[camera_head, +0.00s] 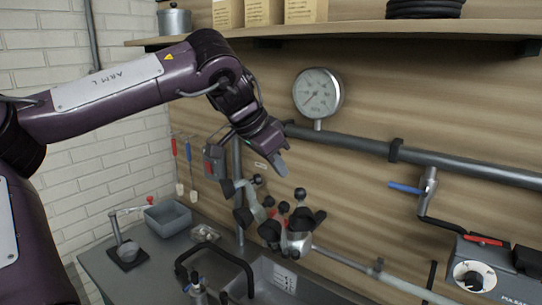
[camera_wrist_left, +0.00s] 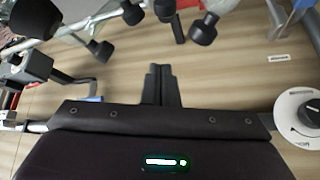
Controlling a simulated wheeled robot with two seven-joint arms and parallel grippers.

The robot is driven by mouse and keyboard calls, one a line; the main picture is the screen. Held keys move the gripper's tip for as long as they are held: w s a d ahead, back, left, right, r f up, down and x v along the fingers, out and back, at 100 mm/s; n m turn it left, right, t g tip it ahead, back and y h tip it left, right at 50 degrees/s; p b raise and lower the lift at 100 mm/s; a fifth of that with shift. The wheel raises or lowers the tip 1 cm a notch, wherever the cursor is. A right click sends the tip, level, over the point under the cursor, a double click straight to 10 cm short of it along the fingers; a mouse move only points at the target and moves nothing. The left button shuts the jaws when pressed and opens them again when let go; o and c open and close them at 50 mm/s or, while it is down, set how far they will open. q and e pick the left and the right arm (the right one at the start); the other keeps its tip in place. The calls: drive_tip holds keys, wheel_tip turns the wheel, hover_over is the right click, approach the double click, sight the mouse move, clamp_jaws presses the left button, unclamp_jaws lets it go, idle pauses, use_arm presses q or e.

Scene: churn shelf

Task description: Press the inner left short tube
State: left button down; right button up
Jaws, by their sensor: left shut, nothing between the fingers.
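The milking cluster hangs below my left gripper (camera_head: 282,160) in the head view. Its metal claw (camera_head: 297,246) carries pale short tubes (camera_head: 257,208), several black cups (camera_head: 270,231) and small black knobs. I cannot tell for sure which tube is the inner left one. My left gripper is shut and empty, pointing down above the cluster and apart from it. In the left wrist view the closed fingers (camera_wrist_left: 161,85) are centred, with black-ended parts (camera_wrist_left: 203,30) of the cluster beyond them, toward the top and left. My right gripper is not in view.
A grey pipe (camera_head: 360,143) with a pressure gauge (camera_head: 318,93) runs along the wooden wall behind my gripper. A pulsator box (camera_head: 490,270) is at the lower right. A counter with a sink (camera_head: 285,277) lies below. A shelf (camera_head: 350,30) is above.

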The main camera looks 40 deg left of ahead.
use_arm(q)
drive_tip(key=f, duration=0.1)
drive_tip(key=f+p, duration=0.1)
drive_tip(key=f, duration=0.1)
drive_tip(key=f+p, duration=0.1)
drive_tip(key=f, duration=0.1)
drive_tip(key=shift+s+a+f, duration=0.2)
drive_tip(key=shift+s+f, duration=0.05)
drive_tip(key=shift+s, duration=0.15)
drive_tip(key=shift+f, duration=0.1)
idle(0.5)
